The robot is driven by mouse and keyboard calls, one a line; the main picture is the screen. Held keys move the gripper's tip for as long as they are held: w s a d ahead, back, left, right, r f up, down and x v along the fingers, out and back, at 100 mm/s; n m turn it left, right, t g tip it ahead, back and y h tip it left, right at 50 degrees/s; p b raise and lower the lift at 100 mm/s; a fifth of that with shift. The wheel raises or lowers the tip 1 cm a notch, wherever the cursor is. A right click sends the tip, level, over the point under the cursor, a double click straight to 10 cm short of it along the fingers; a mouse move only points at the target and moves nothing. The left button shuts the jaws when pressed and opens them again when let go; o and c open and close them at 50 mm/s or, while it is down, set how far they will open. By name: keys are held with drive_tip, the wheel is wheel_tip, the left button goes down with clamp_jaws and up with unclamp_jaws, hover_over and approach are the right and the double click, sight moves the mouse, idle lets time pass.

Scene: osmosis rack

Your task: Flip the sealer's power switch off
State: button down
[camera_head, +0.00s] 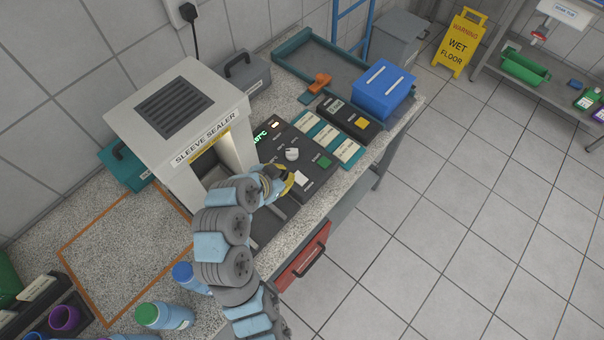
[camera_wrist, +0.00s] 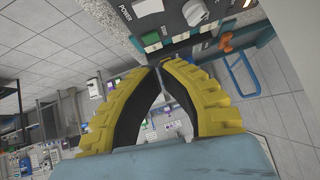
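The sleeve sealer (camera_head: 178,128) is a pale box with a dark control panel (camera_head: 309,187) at its right. The panel has a lit green display (camera_head: 261,136), a white knob (camera_head: 292,154), a green button (camera_head: 325,161) and a white power switch (camera_head: 301,178). In the wrist view, the white switch (camera_wrist: 148,8) sits by the word POWER, near the knob (camera_wrist: 195,12) and green button (camera_wrist: 151,38). My gripper (camera_head: 287,182) is beside the switch in the head view. Its yellow fingers (camera_wrist: 157,67) meet at the tips with nothing between them. Contact with the panel cannot be told.
A blue box (camera_head: 383,90), a dark block with a yellow patch (camera_head: 349,117) and labelled packets (camera_head: 331,138) lie beyond the panel. A red drawer (camera_head: 303,258) is below the bench edge. Open floor lies to the right.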

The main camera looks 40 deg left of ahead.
idle(0.4)
drive_tip(key=p, duration=0.2)
hover_over(299, 178)
drive_tip(key=f, duration=0.6)
drive_tip(key=shift+s+d+f, duration=0.1)
drive_tip(key=shift+d+f, duration=0.2)
drive_tip(key=f, duration=0.2)
drive_tip(key=shift+a+f, duration=0.2)
drive_tip(key=shift+f, duration=0.2)
drive_tip(key=shift+a+f, duration=0.1)
drive_tip(key=shift+f, duration=0.7)
